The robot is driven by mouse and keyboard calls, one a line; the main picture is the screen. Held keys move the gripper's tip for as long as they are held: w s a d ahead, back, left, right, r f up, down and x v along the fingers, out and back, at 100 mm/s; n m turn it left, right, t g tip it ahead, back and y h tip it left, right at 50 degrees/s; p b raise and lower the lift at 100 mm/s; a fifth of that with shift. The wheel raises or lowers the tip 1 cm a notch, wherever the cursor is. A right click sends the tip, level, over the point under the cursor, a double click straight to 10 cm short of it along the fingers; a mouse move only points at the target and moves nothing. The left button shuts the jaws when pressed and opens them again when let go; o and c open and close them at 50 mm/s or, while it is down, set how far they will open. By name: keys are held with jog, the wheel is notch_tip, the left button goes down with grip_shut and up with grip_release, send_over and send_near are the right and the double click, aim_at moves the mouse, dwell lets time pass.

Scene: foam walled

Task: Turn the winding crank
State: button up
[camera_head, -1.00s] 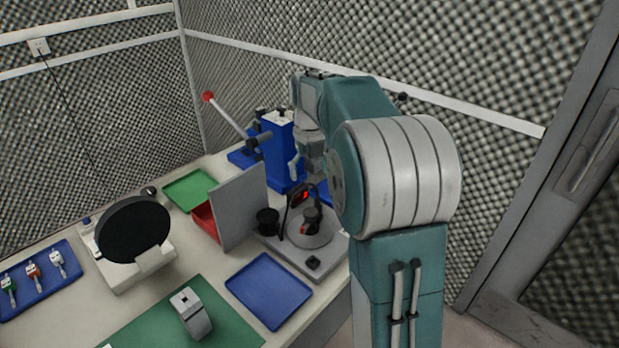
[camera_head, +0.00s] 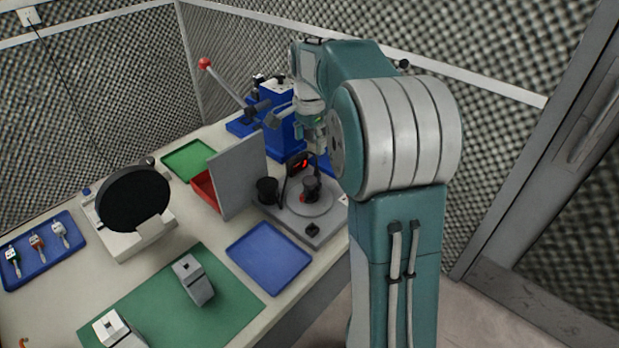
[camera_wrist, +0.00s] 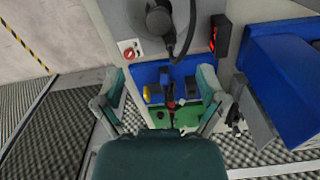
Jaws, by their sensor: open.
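A grey winding device (camera_head: 325,232) stands at the table's right edge, with a round disc, black upright parts and a red-lit display (camera_head: 305,163). A black knob-like part (camera_head: 311,187) sits on the disc; I cannot tell for certain whether it is the crank. My gripper (camera_head: 318,150) hangs beside the far end of the device, partly hidden by my arm. In the wrist view, my gripper (camera_wrist: 162,100) has its fingers wide apart with nothing held between them. A black round part with a dark arm (camera_wrist: 160,20) and the red display (camera_wrist: 220,35) show beyond the fingers.
A blue press (camera_head: 285,125) with a red-tipped lever (camera_head: 204,63) stands behind. A grey upright panel (camera_head: 238,175) borders the device on the left. A blue tray (camera_head: 268,258) lies in front. A green mat (camera_head: 225,300) and black round disc (camera_head: 135,200) are further left.

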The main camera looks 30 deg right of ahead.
aim_at(310, 180)
notch_tip(310, 180, down, 11)
jog(key=n, duration=1.3)
jog(key=shift+f+n, duration=0.1)
jog(key=shift+n, duration=0.3)
jog(key=shift+s, duration=0.1)
jog(key=c, duration=1.1)
